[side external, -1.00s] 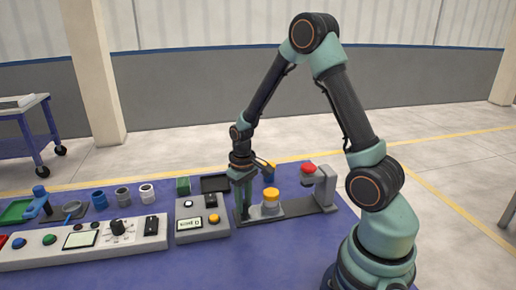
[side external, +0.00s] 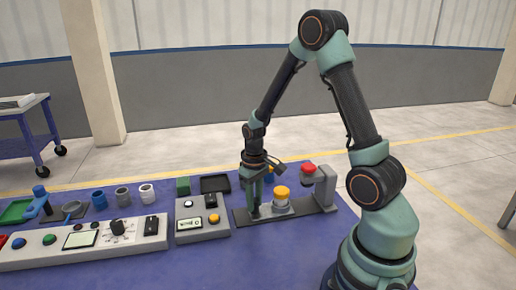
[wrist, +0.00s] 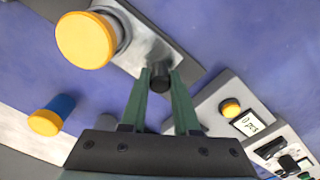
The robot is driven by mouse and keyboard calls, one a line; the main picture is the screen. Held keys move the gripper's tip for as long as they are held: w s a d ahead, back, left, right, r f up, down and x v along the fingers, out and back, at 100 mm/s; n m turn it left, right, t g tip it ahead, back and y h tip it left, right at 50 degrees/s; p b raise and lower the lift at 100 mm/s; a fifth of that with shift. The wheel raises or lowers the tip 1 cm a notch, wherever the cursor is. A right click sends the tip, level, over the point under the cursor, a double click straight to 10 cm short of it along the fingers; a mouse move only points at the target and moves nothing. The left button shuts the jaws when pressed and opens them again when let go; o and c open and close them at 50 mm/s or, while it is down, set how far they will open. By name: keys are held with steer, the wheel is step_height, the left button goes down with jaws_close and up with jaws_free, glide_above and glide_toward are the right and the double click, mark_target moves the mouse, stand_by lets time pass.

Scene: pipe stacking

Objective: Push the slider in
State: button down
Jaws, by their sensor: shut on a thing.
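The grey slider (side external: 293,209) sits on a dark rail (side external: 322,209) and carries a yellow-capped pipe (side external: 282,193). In the wrist view, the slider (wrist: 150,38) has a dark cylindrical handle (wrist: 158,78) at its near end. My gripper (side external: 254,208) is at the left end of the slider, low over the rail. In the wrist view, its green fingers (wrist: 160,80) are shut on the handle, one on each side.
A blue pipe with a yellow cap (wrist: 50,115) stands close by in the wrist view. A grey panel (side external: 203,224) with buttons and a display lies left of the rail. Several cups stand farther left. The blue table in front (side external: 230,262) is clear.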

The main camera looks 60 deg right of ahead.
mark_target(282, 190)
steer(key=s+d, duration=0.6)
steer(key=c, duration=0.7)
jaws_free()
steer(key=shift+o, duration=0.2)
steer(key=shift+w, duration=0.1)
step_height(282, 190, up, 12)
steer(key=shift+r, duration=0.1)
